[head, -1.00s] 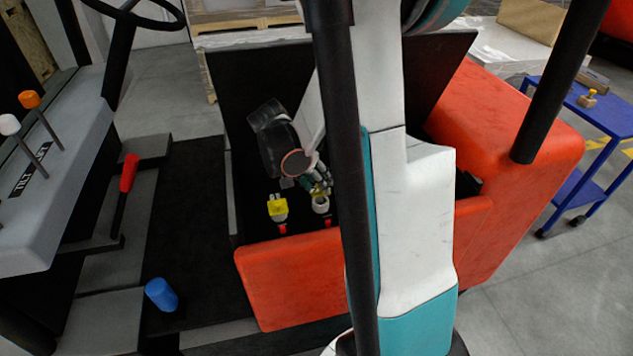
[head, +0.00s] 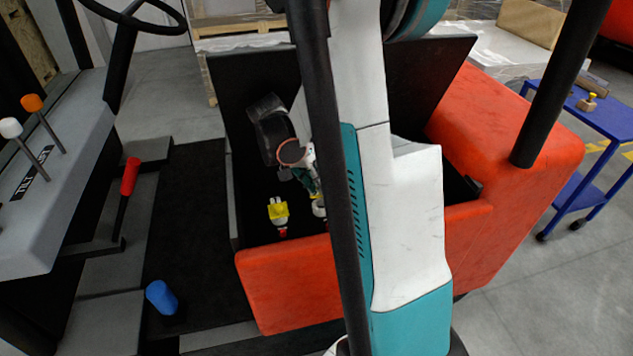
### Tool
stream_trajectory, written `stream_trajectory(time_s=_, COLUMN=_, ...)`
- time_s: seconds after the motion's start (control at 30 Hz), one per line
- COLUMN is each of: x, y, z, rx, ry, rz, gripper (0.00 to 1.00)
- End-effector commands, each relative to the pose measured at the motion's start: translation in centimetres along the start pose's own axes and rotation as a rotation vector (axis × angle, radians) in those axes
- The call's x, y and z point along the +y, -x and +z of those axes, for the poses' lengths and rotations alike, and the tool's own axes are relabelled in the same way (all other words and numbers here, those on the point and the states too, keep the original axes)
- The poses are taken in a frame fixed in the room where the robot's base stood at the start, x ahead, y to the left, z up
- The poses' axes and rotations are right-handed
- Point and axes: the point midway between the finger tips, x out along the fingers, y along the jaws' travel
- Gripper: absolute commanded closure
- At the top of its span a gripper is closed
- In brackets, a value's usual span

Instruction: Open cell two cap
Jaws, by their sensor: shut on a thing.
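My gripper (head: 315,188) is inside the open black compartment of the orange vehicle, pointing down at a white cell neck (head: 318,208). It is shut on a small cap at that neck, which I take for the cell two cap; the fingers and a black post hide most of it. I cannot tell whether the cap still touches the neck. A second cell cap (head: 278,210), yellow with white prongs, sits to the left on its own neck, apart from my gripper, with a red piece below it.
The orange front wall (head: 290,285) and the raised black lid (head: 250,95) bound the compartment. The black post (head: 325,140) crosses the view. A blue cylinder (head: 161,297) stands on the floor plate at left. A blue cart (head: 600,115) is at right.

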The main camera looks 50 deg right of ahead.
Motion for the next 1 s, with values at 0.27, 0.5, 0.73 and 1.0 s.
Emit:
stream_trajectory(time_s=0.27, x=0.0, y=0.0, z=0.0, rx=0.002, ry=0.000, rz=-0.001, gripper=0.62)
stream_trajectory(time_s=0.5, x=0.0, y=0.1, z=0.0, rx=0.001, ry=0.000, rz=-0.001, gripper=0.62)
stream_trajectory(time_s=0.73, x=-1.2, y=1.9, z=0.8, rx=0.003, ry=0.004, rz=-0.003, gripper=0.62)
stream_trajectory(time_s=1.0, x=-5.3, y=4.4, z=4.2, rx=0.002, ry=0.005, rz=-0.002, gripper=0.62)
